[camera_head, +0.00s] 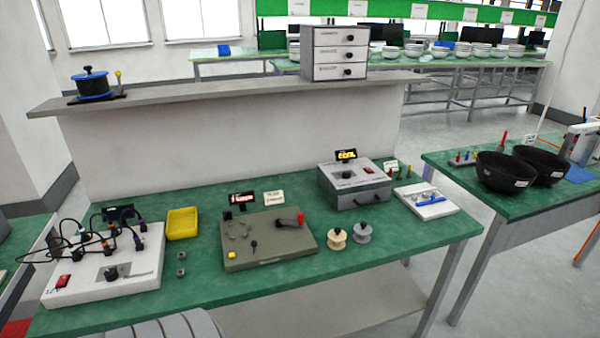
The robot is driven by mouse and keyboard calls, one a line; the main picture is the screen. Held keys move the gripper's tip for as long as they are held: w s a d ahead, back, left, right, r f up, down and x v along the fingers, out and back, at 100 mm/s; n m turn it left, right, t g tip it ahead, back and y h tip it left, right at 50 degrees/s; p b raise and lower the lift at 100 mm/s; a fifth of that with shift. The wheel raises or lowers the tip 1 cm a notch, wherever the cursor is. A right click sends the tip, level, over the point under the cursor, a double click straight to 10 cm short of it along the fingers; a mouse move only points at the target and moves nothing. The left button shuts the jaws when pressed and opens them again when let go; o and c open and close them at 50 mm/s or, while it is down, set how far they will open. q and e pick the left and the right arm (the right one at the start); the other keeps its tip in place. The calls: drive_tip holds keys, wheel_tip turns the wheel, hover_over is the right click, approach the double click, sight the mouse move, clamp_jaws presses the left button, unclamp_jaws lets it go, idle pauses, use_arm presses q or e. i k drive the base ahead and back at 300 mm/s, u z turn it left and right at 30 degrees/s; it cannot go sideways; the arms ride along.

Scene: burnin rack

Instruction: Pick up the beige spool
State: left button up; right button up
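The beige spool (337,239) stands on the green bench top (200,305), near its front edge and to the right of the grey-olive control panel. A grey spool (362,233) stands close to its right side. Neither of my grippers shows in the head view, so nothing is seen touching the beige spool.
The olive panel (265,251) has a red-handled lever on its right. A grey box (354,186) and a white tray (426,202) lie behind and right. A yellow bin (182,223) and a wired white panel (125,290) are left. The bench front near the spools is clear.

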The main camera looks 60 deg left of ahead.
sight(336, 238)
drive_tip(key=u, duration=1.45)
